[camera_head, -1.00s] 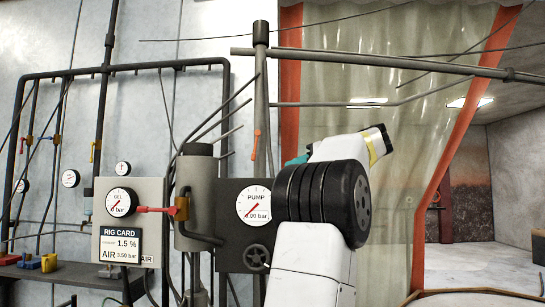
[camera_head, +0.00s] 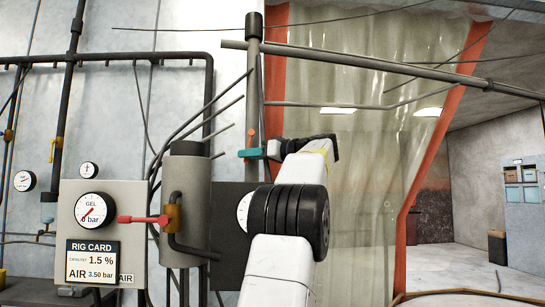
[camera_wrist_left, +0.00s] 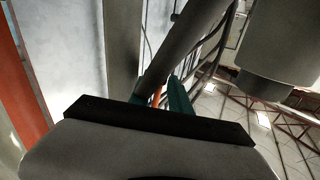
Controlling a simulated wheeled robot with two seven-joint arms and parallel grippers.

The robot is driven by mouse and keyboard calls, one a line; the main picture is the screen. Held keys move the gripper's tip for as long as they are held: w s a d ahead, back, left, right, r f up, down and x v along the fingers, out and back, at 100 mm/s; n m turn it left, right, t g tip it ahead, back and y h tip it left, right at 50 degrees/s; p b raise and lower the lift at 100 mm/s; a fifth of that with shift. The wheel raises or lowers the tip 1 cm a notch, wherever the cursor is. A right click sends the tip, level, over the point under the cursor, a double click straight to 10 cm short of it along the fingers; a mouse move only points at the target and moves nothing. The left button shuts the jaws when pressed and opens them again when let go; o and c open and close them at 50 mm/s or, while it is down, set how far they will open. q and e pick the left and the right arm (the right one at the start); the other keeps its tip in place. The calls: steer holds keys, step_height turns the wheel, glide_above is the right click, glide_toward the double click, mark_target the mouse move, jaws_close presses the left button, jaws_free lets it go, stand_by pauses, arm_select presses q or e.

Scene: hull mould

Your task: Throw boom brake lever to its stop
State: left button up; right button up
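The boom brake lever, a thin orange handle (camera_head: 251,136), stands roughly upright on the grey vertical post (camera_head: 253,85) that carries the boom pipe. My left gripper (camera_head: 250,153), with teal fingers, reaches the post from the right, at the lever's lower part, and hides that part. In the left wrist view a strip of the orange lever (camera_wrist_left: 157,97) shows between the two teal fingers (camera_wrist_left: 163,93). The fingers stand apart with a gap around the lever; whether they touch it I cannot tell. My right gripper is in neither current view.
A red valve handle (camera_head: 140,219) sticks out left of a grey cylinder (camera_head: 187,205). The gel gauge panel (camera_head: 118,190) stands at left. The pump gauge is partly behind my arm. The boom pipe (camera_head: 380,62) crosses above, before a translucent curtain (camera_head: 350,180).

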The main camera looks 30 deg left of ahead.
arm_select(q)
steer(key=shift+a, duration=0.5)
jaws_close()
stand_by(1.1)
